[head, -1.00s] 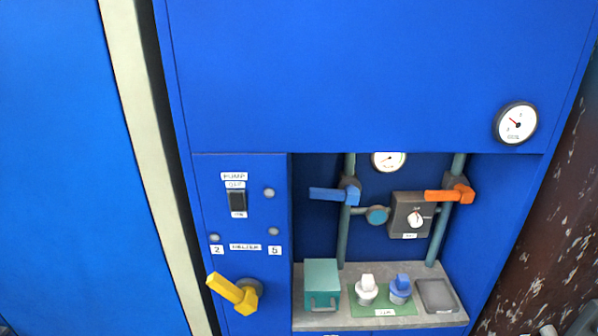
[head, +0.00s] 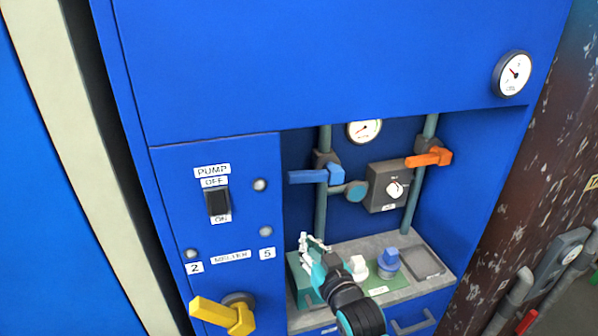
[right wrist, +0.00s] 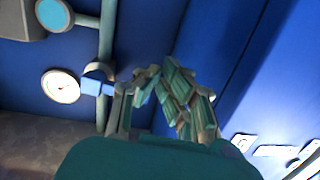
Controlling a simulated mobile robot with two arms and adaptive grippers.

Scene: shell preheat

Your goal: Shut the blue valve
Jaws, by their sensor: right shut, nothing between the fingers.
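The blue valve (head: 315,176) sits on the left vertical pipe in the recess. Its lever lies horizontal and points left, across the pipe. In the right wrist view, part of the blue valve (right wrist: 97,87) shows just left of the fingers, and the fingers may hide the rest. My right gripper (head: 313,242) is shut and empty, below the valve in the head view and in front of the teal box. It appears apart from the lever. Its shut fingers fill the middle of the right wrist view (right wrist: 165,80). My left gripper is not in view.
An orange valve (head: 430,157) is on the right pipe, with a grey dial box (head: 383,188) between. A yellow lever (head: 222,314) juts from the left panel. The shelf holds a teal box (head: 299,275), white and blue knobs (head: 389,259) and a grey tray (head: 423,261).

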